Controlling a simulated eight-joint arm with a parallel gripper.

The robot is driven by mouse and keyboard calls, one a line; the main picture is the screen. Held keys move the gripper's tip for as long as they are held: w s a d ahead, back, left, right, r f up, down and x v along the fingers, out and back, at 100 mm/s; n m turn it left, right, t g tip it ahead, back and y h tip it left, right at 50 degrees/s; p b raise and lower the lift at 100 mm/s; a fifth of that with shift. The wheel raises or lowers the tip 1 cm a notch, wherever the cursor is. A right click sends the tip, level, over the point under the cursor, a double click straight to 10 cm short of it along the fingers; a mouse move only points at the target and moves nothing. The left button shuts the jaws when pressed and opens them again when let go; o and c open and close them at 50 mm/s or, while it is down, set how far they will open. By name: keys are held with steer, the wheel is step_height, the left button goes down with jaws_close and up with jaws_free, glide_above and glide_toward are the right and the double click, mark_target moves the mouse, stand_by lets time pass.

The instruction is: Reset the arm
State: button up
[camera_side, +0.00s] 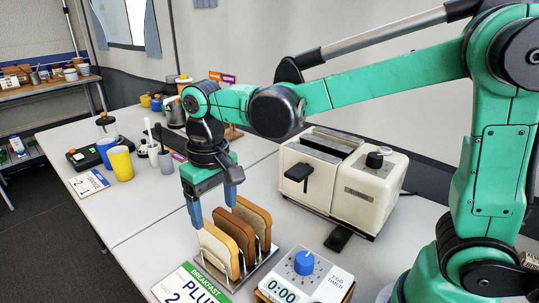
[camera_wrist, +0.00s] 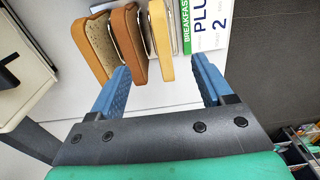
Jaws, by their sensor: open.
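My green arm reaches in from the right in the side view. My gripper (camera_side: 212,203) has two blue fingers and points down just above and behind the toast rack (camera_side: 236,283). Several bread slices stand in the rack: a pale one (camera_side: 218,250), a browner one in the middle, and another brown one (camera_side: 252,220) behind. Whether a finger touches a slice I cannot tell.
A cream toaster (camera_side: 365,190) with a black lever stands behind the rack. An egg timer (camera_side: 305,275) and a breakfast sign (camera_side: 190,285) stand at the front. Cups (camera_side: 120,163) and another sign (camera_side: 88,183) are on the left table.

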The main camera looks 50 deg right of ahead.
steer(key=s+d+t, duration=0.6)
steer(key=d, duration=0.3)
steer(key=shift+r+t, duration=0.3)
steer(key=shift+r, duration=0.1)
steer(key=shift+d, duration=0.1)
